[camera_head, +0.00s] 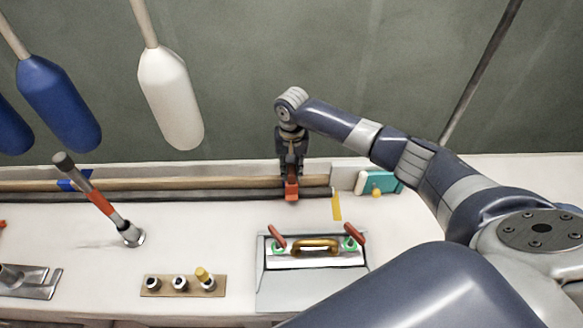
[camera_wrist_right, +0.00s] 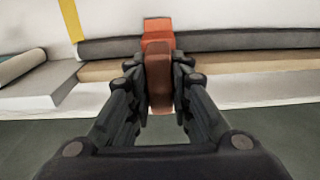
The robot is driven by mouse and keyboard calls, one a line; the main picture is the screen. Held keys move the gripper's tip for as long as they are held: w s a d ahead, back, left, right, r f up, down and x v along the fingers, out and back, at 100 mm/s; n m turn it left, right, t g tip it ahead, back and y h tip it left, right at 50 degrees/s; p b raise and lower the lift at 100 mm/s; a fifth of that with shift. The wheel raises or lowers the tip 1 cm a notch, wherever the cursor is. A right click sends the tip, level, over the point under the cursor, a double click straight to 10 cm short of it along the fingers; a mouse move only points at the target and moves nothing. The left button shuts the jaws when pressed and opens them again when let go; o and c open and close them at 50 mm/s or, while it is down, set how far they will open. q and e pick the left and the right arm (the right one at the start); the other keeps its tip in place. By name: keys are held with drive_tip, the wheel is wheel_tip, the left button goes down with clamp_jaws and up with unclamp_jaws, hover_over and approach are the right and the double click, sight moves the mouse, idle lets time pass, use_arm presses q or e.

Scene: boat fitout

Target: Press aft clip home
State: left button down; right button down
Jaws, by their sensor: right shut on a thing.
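My right gripper (camera_head: 290,168) points down at the long strips and is shut on an orange clip (camera_head: 291,189). The clip sits across the wooden strip (camera_head: 215,184) and the dark grey strip (camera_head: 215,196), near their right end. In the right wrist view the clip (camera_wrist_right: 158,38) stands between the two fingers (camera_wrist_right: 159,85), with its end over the grey strip (camera_wrist_right: 240,40). The fingers hide part of it, and I cannot tell whether it is fully seated. My left gripper is not in view.
A yellow tape strip (camera_head: 337,207) and a teal block (camera_head: 380,183) lie right of the clip. A panel with a brass handle (camera_head: 316,244) is in front. Paddles (camera_head: 172,97) hang behind.

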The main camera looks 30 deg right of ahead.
drive_tip(key=shift+s+f, duration=0.15)
drive_tip(key=shift+f, duration=0.5)
drive_tip(key=c, duration=1.6)
unclamp_jaws()
drive_tip(key=shift+o, duration=1.2)
drive_tip(key=shift+w+f, duration=0.1)
drive_tip(key=shift+w, duration=0.1)
